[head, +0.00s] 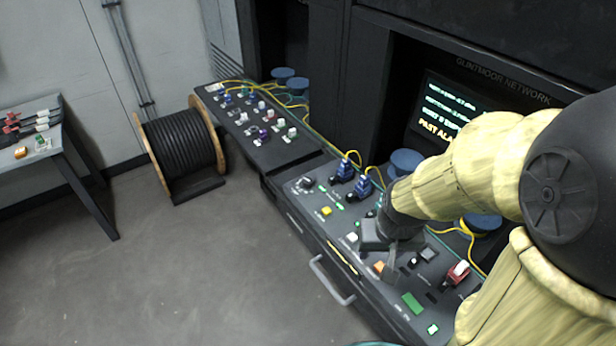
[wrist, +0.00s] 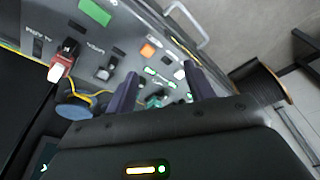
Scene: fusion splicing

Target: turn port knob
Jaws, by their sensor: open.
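A dark round knob (head: 305,183) with a pale mark sits at the left end of the near console panel in the head view. Its label is too small to read, so I cannot tell whether it is the port knob. My gripper (head: 391,266) is over the middle of the same panel, to the right of that knob, fingers pointing down. In the wrist view my gripper (wrist: 161,90) is open and empty, its two dark fingers apart. A small teal part (wrist: 155,101) shows between the fingers, partly hidden; I cannot tell what it is or whether anything touches it.
The near console (head: 335,228) also carries a red-and-white switch (head: 458,272), an orange button (head: 379,266), a green block (head: 412,303) and blue connectors with yellow cables. A handle (head: 330,281) sticks out in front. A cable drum (head: 182,150) stands on open floor at left.

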